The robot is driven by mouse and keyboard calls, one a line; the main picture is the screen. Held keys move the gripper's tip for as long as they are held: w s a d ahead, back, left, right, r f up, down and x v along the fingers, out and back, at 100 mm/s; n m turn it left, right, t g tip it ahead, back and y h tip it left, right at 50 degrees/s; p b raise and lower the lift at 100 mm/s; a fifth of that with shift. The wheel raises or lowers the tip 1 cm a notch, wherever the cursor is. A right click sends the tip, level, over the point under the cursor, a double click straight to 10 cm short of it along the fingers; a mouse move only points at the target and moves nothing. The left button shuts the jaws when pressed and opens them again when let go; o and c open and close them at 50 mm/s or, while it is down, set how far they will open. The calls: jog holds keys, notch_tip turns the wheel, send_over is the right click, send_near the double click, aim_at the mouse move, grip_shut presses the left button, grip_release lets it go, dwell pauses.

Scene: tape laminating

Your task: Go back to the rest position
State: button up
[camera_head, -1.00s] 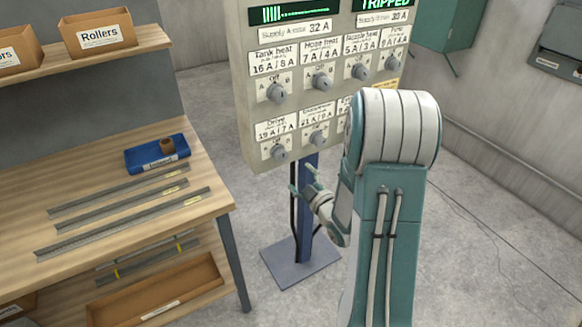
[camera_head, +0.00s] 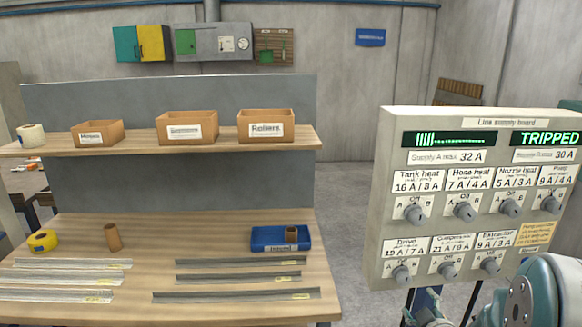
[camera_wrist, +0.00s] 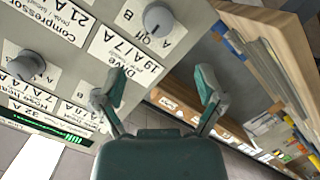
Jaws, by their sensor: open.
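My gripper (camera_wrist: 160,90) is open in the wrist view, with nothing between its two fingers. In that view the line supply board lies close by on the left, with a knob (camera_wrist: 158,18) beside the Drive label. In the head view the line supply board (camera_head: 392,215) stands at the right. Its right display reads TRIPPED. It carries several grey knobs, such as the Tank heat knob (camera_head: 414,214) and the Drive knob (camera_head: 401,274). My arm shows at the lower right, in front of the board; the fingers are not clear there.
A wooden workbench (camera_head: 200,235) stands left of the board, with a blue tray (camera_head: 268,246), a yellow roll (camera_head: 43,241), a brown roll (camera_head: 113,237) and metal strips. Its shelf (camera_head: 215,143) holds cardboard boxes. Grey floor shows between bench and board.

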jog(key=s+a+r+m+g, duration=0.4)
jog(key=s+a, duration=0.4)
jog(key=s, duration=0.4)
jog(key=s+a+r+m+g, duration=0.4)
jog(key=s+a+r+g, duration=0.2)
jog(key=s, duration=0.5)
jog(key=shift+s+a+r+y, duration=0.35)
jog(key=shift+a+r, duration=0.25)
jog(key=shift+a, duration=0.45)
